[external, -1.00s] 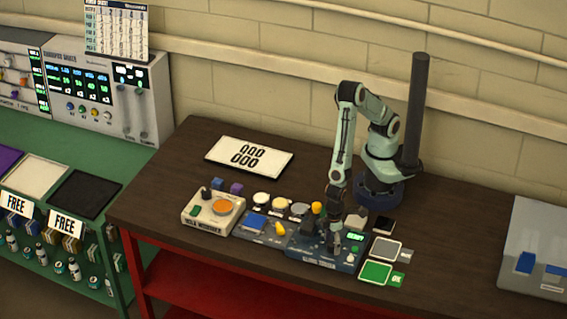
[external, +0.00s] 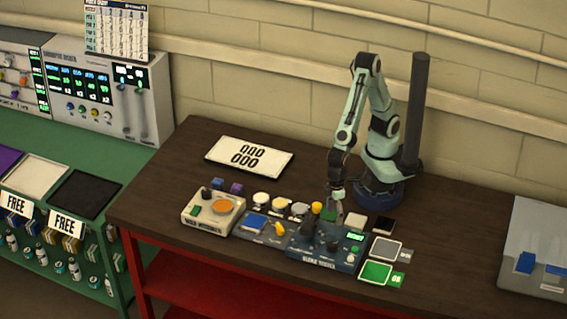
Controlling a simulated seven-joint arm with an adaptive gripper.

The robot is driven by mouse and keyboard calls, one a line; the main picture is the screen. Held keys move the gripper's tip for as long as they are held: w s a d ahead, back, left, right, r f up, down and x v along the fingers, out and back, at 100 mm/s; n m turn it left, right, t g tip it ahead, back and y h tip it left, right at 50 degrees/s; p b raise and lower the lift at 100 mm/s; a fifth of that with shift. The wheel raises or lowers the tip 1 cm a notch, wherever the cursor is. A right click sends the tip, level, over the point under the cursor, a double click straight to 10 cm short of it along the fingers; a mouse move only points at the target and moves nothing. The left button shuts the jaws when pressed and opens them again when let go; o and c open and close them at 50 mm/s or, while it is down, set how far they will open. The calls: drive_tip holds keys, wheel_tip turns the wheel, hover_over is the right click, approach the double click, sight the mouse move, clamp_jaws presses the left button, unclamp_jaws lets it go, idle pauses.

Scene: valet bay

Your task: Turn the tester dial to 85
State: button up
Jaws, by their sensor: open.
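The blue tester (external: 325,258) sits near the front edge of the dark table, with a small green-lit display (external: 355,236) too small to read. Dark knob-like parts stand on its top, one at its left (external: 307,228); I cannot tell which is the dial or read a pointer or scale. A yellow knob (external: 316,208) stands at its back. My gripper (external: 333,214) is open and points down at the back of the tester, just right of the yellow knob. It appears clear of the dark knobs. Its fingertips are small and partly blurred against the things behind.
A cream device with an orange disc (external: 222,207) and a blue panel with a yellow lever (external: 280,229) stand left of the tester. Green (external: 376,272) and grey (external: 387,249) pads lie at its right. A white number card (external: 249,157) lies behind.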

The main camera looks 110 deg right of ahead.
drive_tip(key=m, duration=0.1)
hover_over(332, 243)
wheel_tip(332, 243, down, 5)
drive_tip(key=shift+a+f, duration=0.1)
drive_tip(key=shift+f, duration=0.05)
wheel_tip(332, 243, down, 7)
drive_tip(key=shift+r, duration=0.1)
clamp_jaws()
